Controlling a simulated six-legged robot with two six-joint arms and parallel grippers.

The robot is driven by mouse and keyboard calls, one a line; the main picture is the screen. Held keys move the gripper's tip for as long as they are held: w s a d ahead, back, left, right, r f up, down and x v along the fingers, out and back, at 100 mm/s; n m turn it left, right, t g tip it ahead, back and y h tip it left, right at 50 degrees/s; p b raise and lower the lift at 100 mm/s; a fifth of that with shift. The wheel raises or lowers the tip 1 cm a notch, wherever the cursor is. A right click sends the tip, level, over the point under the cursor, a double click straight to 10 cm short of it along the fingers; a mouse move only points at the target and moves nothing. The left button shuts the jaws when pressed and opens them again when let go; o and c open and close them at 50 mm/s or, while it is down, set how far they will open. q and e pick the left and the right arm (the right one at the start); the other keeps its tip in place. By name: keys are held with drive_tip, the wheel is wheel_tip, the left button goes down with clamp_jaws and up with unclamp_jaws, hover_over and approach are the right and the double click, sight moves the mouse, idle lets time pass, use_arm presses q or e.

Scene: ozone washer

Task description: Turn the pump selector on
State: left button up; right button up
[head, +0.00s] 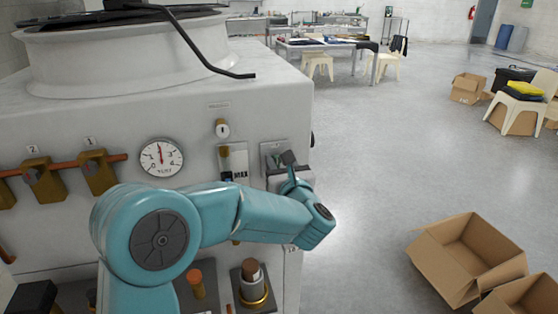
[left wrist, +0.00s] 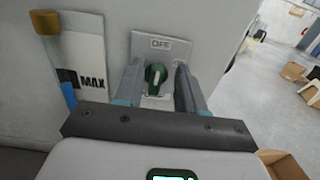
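The pump selector is a dark green knob (left wrist: 155,75) with a pale pointer line, on a light square plate marked OFF in the left wrist view. Its pointer stands about upright, tilted slightly. In the head view the selector's plate (head: 271,148) shows near the machine's right edge, and the knob is mostly hidden by my gripper. My left gripper (head: 289,161) is in front of the plate. In the left wrist view its two fingers (left wrist: 158,68) stand apart, one on each side of the knob, with gaps visible. My right gripper is in neither view.
A round gauge (head: 161,158), brass valves (head: 98,172) and a level indicator marked MAX (left wrist: 83,62) are on the same panel, left of the selector. Cardboard boxes (head: 465,258) lie on the floor at right. The floor between them and the machine is clear.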

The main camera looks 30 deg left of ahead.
use_arm(q)
drive_tip(key=shift+a, duration=0.25)
drive_tip(key=shift+s+r, duration=0.1)
clamp_jaws()
